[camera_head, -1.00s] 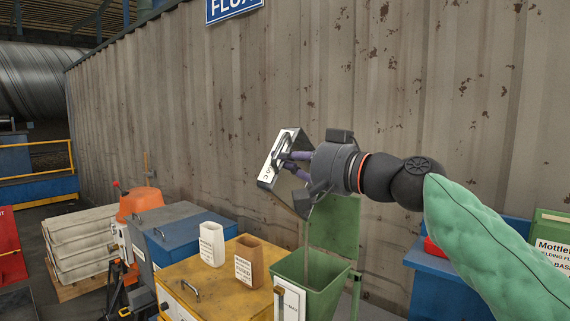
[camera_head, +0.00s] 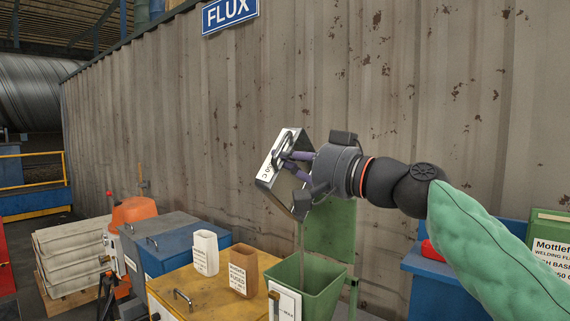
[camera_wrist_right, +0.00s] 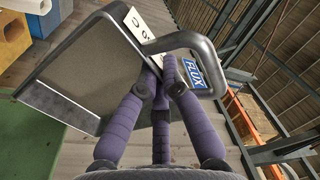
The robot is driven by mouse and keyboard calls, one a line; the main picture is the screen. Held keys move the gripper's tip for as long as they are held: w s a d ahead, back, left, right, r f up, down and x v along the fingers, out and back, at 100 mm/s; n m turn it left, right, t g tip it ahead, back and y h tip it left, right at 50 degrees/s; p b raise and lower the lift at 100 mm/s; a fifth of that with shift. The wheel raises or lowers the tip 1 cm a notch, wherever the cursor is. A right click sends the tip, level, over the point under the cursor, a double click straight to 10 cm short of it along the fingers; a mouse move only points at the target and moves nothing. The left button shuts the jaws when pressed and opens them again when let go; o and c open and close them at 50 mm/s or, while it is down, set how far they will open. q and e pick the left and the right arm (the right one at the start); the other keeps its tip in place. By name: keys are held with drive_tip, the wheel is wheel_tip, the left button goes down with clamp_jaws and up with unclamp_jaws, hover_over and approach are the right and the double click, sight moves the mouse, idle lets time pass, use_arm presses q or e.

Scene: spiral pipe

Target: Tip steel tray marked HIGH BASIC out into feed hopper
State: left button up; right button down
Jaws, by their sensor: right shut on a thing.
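My right gripper (camera_head: 300,172) is shut on the handle of the steel tray (camera_head: 268,172). The tray is steeply tilted in the air above the green feed hopper (camera_head: 322,290), with its low corner over the opening. A thin grey-brown stream (camera_head: 302,236) runs from that corner down into the hopper. In the right wrist view my fingers (camera_wrist_right: 165,82) close around the tray's grey handle (camera_wrist_right: 200,52), and the tray's inside (camera_wrist_right: 95,70) looks bare. Its white label (camera_wrist_right: 140,28) is only partly readable. My left gripper is out of view.
A white container (camera_head: 205,254) and a brown container (camera_head: 242,270) stand on the yellow cabinet (camera_head: 205,296) left of the hopper. The hopper's raised green lid (camera_head: 333,226) is behind the opening. A corrugated wall (camera_head: 220,110) closes off the back. A blue stand (camera_head: 425,285) is at right.

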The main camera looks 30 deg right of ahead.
drive_tip(key=shift+s+d+f+t+y, duration=0.2)
drive_tip(key=shift+s+d+f+t, duration=0.1)
drive_tip(key=shift+s+t, duration=0.4)
drive_tip(key=shift+s+d+f+t+y, duration=0.2)
drive_tip(key=shift+s+d+f+t, duration=0.25)
drive_tip(key=shift+s, duration=0.4)
drive_tip(key=shift+s+d+f+t+y, duration=0.15)
drive_tip(key=shift+s+d+t+y, duration=0.05)
drive_tip(key=shift+s+t, duration=0.55)
drive_tip(key=shift+s+d, duration=0.1)
drive_tip(key=shift+s, duration=0.1)
drive_tip(key=shift+m, duration=0.3)
drive_tip(key=w+a+g+p, duration=0.1)
drive_tip(key=w+p, duration=0.1)
drive_tip(key=p, duration=0.4)
drive_tip(key=w+a+r+g+h+p, duration=0.1)
drive_tip(key=w+g+p, duration=0.1)
drive_tip(key=p, duration=0.4)
drive_tip(key=w+a+r+g+p, duration=0.1)
drive_tip(key=w+g+p, duration=0.1)
drive_tip(key=p, duration=0.5)
drive_tip(key=shift+w+r+n, duration=0.2)
drive_tip(key=shift+w+n, duration=0.2)
drive_tip(key=shift+w, duration=0.2)
drive_tip(key=shift+w+a+f+g+h+p, duration=0.1)
drive_tip(key=shift+w+g+h+p, duration=0.05)
drive_tip(key=shift+g+h+p, duration=0.2)
drive_tip(key=shift+f, duration=0.1)
